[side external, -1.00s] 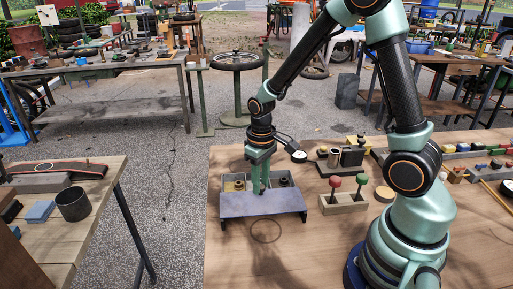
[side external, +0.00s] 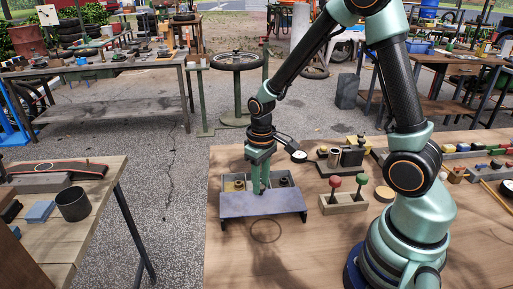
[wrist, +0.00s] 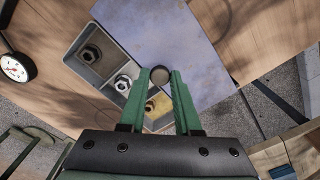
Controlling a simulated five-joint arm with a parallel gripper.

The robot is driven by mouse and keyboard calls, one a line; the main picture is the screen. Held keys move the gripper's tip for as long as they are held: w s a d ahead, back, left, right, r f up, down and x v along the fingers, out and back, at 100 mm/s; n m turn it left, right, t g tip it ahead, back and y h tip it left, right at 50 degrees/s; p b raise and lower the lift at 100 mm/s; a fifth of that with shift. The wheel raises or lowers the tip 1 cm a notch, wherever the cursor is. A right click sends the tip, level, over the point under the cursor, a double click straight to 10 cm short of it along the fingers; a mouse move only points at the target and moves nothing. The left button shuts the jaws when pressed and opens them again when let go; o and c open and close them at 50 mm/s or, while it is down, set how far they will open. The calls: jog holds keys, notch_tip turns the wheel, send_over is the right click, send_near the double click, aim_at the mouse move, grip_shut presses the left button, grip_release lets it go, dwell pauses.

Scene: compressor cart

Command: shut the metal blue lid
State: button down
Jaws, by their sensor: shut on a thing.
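The metal blue lid (side external: 262,205) is a flat blue-grey plate in the side external view, on the near side of the open tray (side external: 222,184). The tray's compartments lie uncovered; nuts sit in them, and one nut (wrist: 91,54) shows clearly in the wrist view. The lid (wrist: 165,35) fills the top middle there. My gripper (side external: 262,190) points down at the lid's tray-side edge. In the wrist view its green fingers (wrist: 160,76) are shut on a small round grey knob at that edge. The exact contact is partly hidden.
A block with red and green knobs (side external: 343,203) stands right of the tray. A dial gauge (wrist: 14,68) lies near the tray, and a holder with cylinders (side external: 342,160) is behind. The bench (side external: 240,262) in front of the lid is clear, with a ring mark.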

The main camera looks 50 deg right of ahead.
jog(key=shift+r, duration=0.1)
jog(key=w+d, duration=0.7)
dwell(0.4)
jog(key=c, duration=0.7)
grip_release()
jog(key=shift+o, duration=0.4)
notch_tip(320, 180, up, 12)
